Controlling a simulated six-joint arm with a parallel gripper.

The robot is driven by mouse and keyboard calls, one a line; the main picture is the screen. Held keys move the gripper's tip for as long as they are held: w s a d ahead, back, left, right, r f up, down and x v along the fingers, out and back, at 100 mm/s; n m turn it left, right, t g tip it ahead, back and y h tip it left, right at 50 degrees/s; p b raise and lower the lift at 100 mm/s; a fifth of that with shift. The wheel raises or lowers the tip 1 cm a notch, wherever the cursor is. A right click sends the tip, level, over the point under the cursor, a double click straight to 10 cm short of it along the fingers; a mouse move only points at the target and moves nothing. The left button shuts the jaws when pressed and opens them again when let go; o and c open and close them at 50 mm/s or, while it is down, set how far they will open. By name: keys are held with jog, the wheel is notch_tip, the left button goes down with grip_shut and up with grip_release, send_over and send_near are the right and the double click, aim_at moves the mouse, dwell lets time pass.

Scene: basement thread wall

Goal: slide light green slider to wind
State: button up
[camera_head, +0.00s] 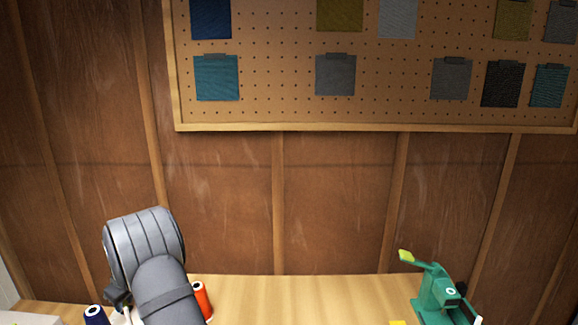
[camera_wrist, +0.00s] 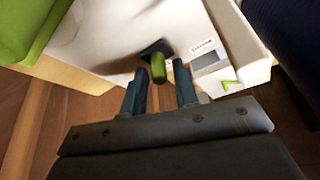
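The light green slider knob (camera_wrist: 158,68) stands up from a dark slot in a white machine (camera_wrist: 110,35) in the wrist view. My gripper (camera_wrist: 160,74) is open, with one finger to the left of the knob and one to the right. Gaps show between the knob and both fingers. I cannot tell how deep the fingertips reach around it. Small lettering and a grey panel (camera_wrist: 209,60) lie right of the knob; the lettering is too small to read. In the head view my arm hides the slider and gripper.
A small light green part (camera_wrist: 232,85) sits at the machine's near right. A large light green object (camera_wrist: 28,25) and a dark blue one (camera_wrist: 288,38) flank the machine. In the head view an orange spool (camera_head: 202,299) and a green device (camera_head: 440,295) stand on the table (camera_head: 310,292).

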grip_shut()
jog(key=shift+s, duration=1.7)
jog(key=shift+o, duration=1.5)
grip_release()
notch_tip(320, 180, up, 6)
notch_tip(320, 180, up, 4)
jog(key=shift+r, duration=0.1)
